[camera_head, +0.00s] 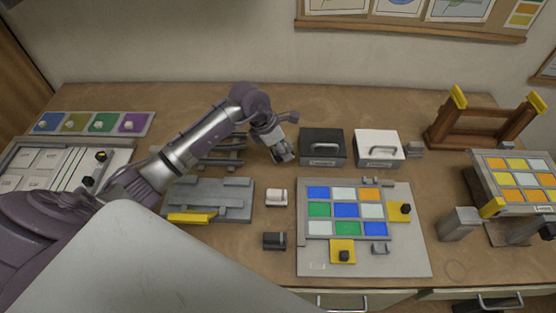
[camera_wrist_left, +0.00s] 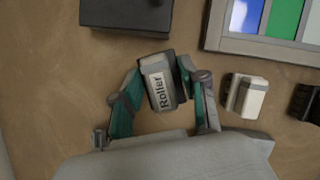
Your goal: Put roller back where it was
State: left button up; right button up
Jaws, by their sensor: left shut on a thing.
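My left gripper (camera_head: 276,140) is over the middle of the table, just left of the black box. In the left wrist view, its two green-lined fingers (camera_wrist_left: 162,78) are closed on the sides of a dark grey block with a white label reading "Roller" (camera_wrist_left: 160,92). The roller also shows below the gripper in the head view (camera_head: 283,156). I cannot tell whether it touches the table. A grey slotted rack (camera_head: 222,152) lies to the left, partly hidden by my left arm. My right gripper is not in view.
A black box (camera_head: 323,146) and a white box (camera_head: 379,148) with handles stand right of the gripper. A white block (camera_head: 276,198), a dark block (camera_head: 274,240) and a coloured tile panel (camera_head: 345,210) are nearer. A grey stand (camera_head: 235,200) sits front left. Bare tabletop lies behind the gripper.

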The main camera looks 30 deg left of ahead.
aim_at(279, 156)
pick_arm(q)
jog(key=shift+w+a+f, duration=0.1)
jog(key=shift+a+f, duration=0.35)
jog(key=shift+a, duration=0.25)
jog(key=shift+f+b, duration=0.35)
notch_tip(279, 156, down, 2)
jog(key=shift+f+b, duration=0.25)
jog(key=shift+b, duration=0.6)
jog(key=shift+f, duration=0.4)
jog(key=shift+r, duration=0.1)
jog(key=o, duration=1.1)
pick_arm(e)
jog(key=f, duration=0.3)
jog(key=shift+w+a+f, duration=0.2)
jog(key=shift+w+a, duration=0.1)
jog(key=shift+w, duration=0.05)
